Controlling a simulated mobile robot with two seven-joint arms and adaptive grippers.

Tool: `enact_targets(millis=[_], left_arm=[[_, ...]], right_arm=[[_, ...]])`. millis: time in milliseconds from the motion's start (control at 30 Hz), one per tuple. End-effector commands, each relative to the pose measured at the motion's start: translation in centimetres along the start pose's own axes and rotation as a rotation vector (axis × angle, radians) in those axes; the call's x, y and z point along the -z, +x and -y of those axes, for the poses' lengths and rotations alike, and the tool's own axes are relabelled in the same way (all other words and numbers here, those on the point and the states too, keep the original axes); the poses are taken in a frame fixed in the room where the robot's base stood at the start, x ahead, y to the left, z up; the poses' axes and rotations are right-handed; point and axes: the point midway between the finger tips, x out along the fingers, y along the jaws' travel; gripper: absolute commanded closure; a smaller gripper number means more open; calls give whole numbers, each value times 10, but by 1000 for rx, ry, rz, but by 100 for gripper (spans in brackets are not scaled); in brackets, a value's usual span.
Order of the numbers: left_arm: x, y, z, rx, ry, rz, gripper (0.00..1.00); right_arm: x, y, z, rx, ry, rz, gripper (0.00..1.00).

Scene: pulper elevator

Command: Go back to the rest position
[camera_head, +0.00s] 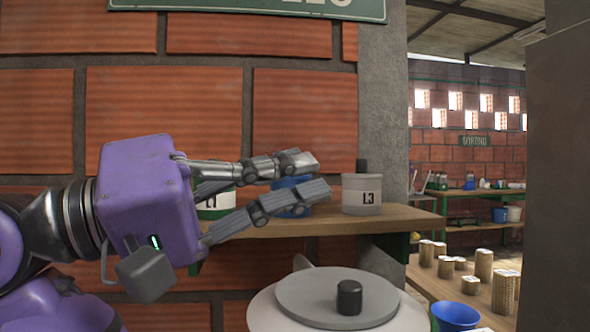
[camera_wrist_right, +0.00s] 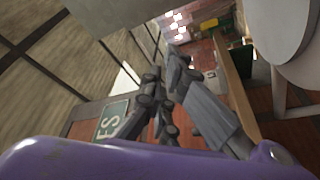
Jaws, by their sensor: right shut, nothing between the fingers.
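My right gripper (camera_head: 316,176) comes in from the left side of the head view, its purple body at the left and its grey fingers pointing right. It is shut with nothing held. The fingers are in front of the shelf and partly cover the containers there. In the right wrist view the fingers (camera_wrist_right: 163,70) reach forward past the purple housing, with nothing visible between them. My left gripper is not in view.
Below is a lidded white vessel (camera_head: 270,313). At right are a blue bucket (camera_head: 456,316) and a table with several cylinders. A brick wall stands behind.

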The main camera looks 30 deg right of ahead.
Motion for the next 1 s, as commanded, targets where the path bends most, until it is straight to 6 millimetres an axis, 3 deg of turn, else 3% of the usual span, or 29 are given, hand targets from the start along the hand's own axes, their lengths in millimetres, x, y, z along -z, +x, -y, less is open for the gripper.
enact_targets(millis=[400,667,833,1000], left_arm=[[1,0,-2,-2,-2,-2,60],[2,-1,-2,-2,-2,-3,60],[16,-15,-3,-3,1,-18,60],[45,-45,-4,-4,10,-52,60]], right_arm=[[0,-63,0,0,0,-2,100],[0,-71,-2,0,2,0,100],[9,-64,-27,1,19,5,100],[27,-50,-78,2,55,14,100]])
